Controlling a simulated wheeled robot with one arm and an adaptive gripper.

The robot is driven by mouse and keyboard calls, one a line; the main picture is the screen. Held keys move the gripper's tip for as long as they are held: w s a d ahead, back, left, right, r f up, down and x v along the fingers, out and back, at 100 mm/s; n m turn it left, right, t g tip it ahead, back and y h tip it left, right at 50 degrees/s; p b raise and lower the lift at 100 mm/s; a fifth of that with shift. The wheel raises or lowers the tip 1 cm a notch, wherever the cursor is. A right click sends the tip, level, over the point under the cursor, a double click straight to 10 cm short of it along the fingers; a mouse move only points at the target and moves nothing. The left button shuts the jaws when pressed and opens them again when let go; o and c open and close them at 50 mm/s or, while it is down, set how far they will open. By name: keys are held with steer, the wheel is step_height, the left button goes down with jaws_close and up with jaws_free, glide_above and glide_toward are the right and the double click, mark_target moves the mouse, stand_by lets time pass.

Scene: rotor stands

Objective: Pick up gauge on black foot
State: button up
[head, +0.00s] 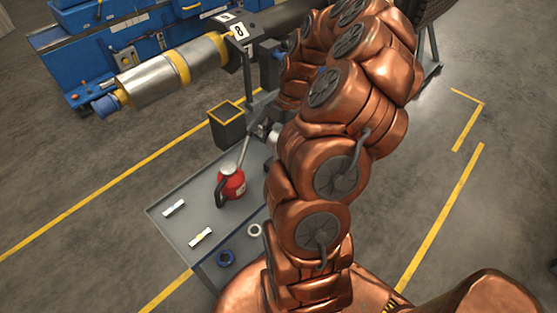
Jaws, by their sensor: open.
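No gauge on a black foot can be made out in the head view. Two small pale bars with dark parts, a left one (174,208) and a nearer one (200,237), lie apart on the grey table; I cannot tell whether either is a gauge. My copper arm rises across the right of the table and hides that part of it. My gripper cannot be made out; the far end of the arm is hidden behind its nearer links.
A silver rotor (172,72) and blue machinery (95,45) lie beyond. Floor is open at left.

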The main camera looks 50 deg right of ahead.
steer(key=shift+c, duration=0.4)
jaws_close()
stand_by(0.4)
